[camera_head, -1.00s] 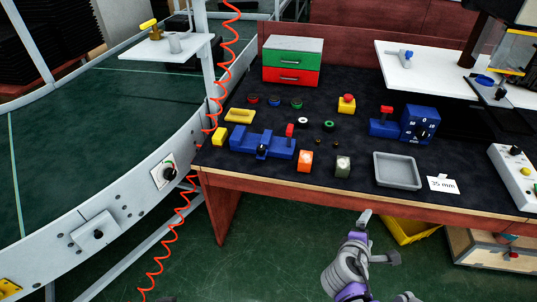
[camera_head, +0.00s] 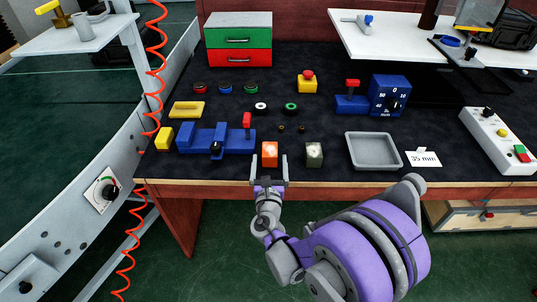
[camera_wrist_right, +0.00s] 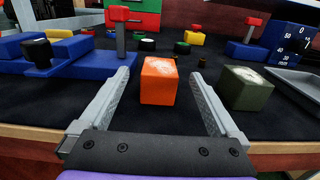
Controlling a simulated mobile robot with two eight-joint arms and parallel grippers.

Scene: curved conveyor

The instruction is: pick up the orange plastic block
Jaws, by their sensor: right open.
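The orange plastic block (camera_head: 270,154) stands on the dark mat near the table's front edge. My right gripper (camera_head: 269,168) is open at the front edge, just in front of the block. In the right wrist view the orange block (camera_wrist_right: 159,82) shows between and beyond the two spread fingers (camera_wrist_right: 162,100), with nothing held. From these views I cannot tell whether the fingertips have reached the block's sides. My left gripper is not in view.
A dark green block (camera_head: 314,154) stands close on the right of the orange one. A blue fixture (camera_head: 232,140) with a red knob is on the left. A grey tray (camera_head: 373,164) lies further right. A red coiled hose (camera_head: 153,80) hangs at the left.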

